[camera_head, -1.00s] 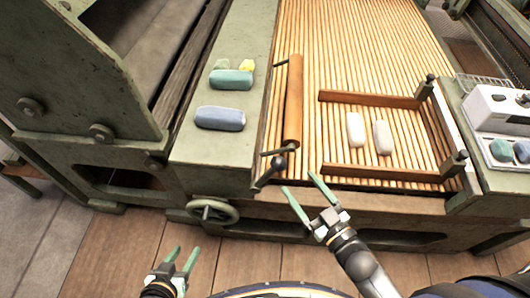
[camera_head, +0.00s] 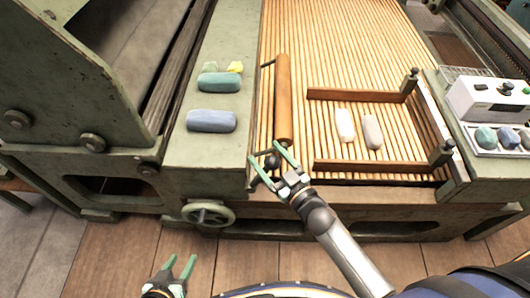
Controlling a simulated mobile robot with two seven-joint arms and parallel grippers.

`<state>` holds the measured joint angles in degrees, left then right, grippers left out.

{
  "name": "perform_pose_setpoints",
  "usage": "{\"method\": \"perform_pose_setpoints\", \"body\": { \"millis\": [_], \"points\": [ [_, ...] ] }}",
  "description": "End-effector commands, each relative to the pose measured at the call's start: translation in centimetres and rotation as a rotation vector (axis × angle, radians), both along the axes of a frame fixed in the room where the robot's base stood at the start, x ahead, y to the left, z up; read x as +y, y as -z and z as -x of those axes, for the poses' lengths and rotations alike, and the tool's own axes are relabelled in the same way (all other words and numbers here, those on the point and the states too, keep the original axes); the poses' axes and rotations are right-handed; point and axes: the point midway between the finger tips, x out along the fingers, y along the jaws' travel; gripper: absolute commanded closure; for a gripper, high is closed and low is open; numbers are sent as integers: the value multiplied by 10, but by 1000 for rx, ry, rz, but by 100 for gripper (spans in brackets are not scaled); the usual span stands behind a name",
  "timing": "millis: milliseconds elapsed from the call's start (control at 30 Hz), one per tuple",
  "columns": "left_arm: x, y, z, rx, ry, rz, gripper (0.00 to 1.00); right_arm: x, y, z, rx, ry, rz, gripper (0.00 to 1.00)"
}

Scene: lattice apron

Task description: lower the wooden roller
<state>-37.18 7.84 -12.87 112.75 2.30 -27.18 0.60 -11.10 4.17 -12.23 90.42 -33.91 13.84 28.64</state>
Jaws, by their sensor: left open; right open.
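The wooden roller (camera_head: 284,98) is a long brown cylinder lying lengthwise over the left side of the slatted bed (camera_head: 345,40). A dark rod juts from its far end. A dark lever with a round knob (camera_head: 272,161) is at its near end. My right gripper (camera_head: 265,152) is open, its green fingers on either side of the knob area; I cannot tell whether they touch it. My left gripper (camera_head: 181,262) is open and empty, low over the floor in front of the machine.
Blue (camera_head: 211,121) and teal (camera_head: 219,83) blocks and a small yellow piece (camera_head: 235,67) lie on the green ledge. Two pale blocks (camera_head: 345,125) lie between wooden rails (camera_head: 365,167) on the slats. A handwheel (camera_head: 208,214) sticks out in front. A white control box (camera_head: 490,98) stands right.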

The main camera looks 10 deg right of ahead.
Motion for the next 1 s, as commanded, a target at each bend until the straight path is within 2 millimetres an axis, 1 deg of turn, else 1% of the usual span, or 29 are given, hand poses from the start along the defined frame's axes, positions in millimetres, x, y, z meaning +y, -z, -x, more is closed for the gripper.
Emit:
{"method": "perform_pose_setpoints", "body": {
  "millis": [33, 167, 467, 1000],
  "points": [
    [0, 0, 0, 0, 1, 1, 50, 2, 0, -5, -1, 0, 0, 20],
    [0, 1, 0, 0, 1, 1, 50, 4, 0, -11, 0, 0, 0, 20],
    [-1, 0, -1, -1, 1, 2, 50, 5, 0, -13, 1, 0, 0, 20],
    [-2, 0, -1, -2, 3, 2, 50, 5, 0, -12, 0, 0, 0, 81]
  ]
}}
